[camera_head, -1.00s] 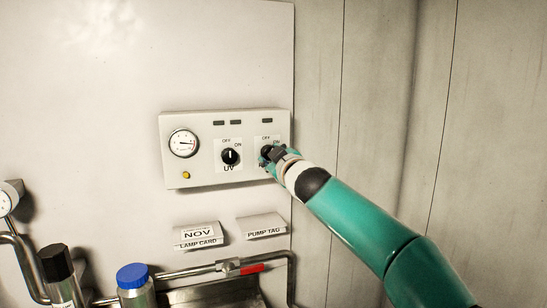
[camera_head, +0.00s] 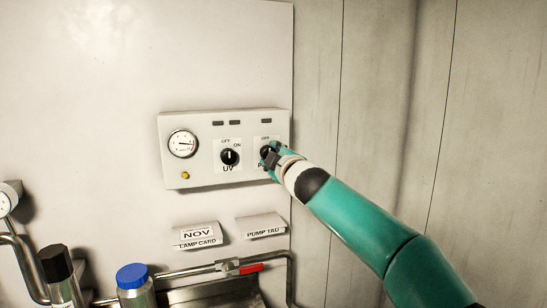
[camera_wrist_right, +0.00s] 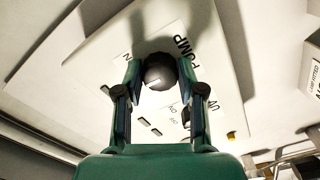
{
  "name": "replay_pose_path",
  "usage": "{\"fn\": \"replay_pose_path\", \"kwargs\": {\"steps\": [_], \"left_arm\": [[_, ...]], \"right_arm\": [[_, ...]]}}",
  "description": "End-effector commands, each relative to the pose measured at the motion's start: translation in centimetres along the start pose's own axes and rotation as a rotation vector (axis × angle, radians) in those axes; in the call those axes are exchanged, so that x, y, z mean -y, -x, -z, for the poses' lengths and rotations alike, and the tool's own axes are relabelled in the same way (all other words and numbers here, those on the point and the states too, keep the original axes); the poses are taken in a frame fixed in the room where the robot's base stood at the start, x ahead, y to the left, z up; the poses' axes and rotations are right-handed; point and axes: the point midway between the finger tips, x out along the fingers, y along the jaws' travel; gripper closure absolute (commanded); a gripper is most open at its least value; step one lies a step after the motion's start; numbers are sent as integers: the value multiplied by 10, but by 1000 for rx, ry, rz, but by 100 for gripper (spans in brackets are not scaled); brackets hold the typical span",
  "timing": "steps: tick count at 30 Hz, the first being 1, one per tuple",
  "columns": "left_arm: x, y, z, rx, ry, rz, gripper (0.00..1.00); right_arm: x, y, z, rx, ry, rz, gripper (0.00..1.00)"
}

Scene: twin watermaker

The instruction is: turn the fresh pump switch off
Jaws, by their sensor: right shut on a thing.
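The pump switch is a round black knob (camera_wrist_right: 160,70) on a white plate beside the word PUMP. In the right wrist view it sits between the two fingers of my right gripper (camera_wrist_right: 160,75), which is shut on it from both sides. My left gripper is not in view.
Below are a lamp card (camera_head: 197,235), a pump tag (camera_head: 261,228), a red-handled valve (camera_head: 250,268) and a blue-capped bottle (camera_head: 132,278).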

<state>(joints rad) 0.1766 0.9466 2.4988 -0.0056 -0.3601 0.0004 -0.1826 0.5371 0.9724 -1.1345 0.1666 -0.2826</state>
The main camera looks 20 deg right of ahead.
Motion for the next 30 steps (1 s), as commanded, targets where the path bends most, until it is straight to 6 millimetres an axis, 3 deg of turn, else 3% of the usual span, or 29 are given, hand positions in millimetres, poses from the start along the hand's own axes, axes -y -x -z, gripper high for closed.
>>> {"fn": "replay_pose_path", "kwargs": {"steps": [4, 5, 9, 23, 30], "left_arm": [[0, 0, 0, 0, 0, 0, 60], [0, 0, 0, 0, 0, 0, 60], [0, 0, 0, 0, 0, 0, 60], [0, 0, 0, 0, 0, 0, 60], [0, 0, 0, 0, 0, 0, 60]], "right_arm": [[5, -1, 1, 0, 1, 8, 96], [5, -1, 0, 0, 1, 9, 57], [4, -1, 0, 0, 0, 7, 36], [2, 2, 0, 1, 0, 3, 36], [1, 14, 0, 3, 1, 2, 36]]}}
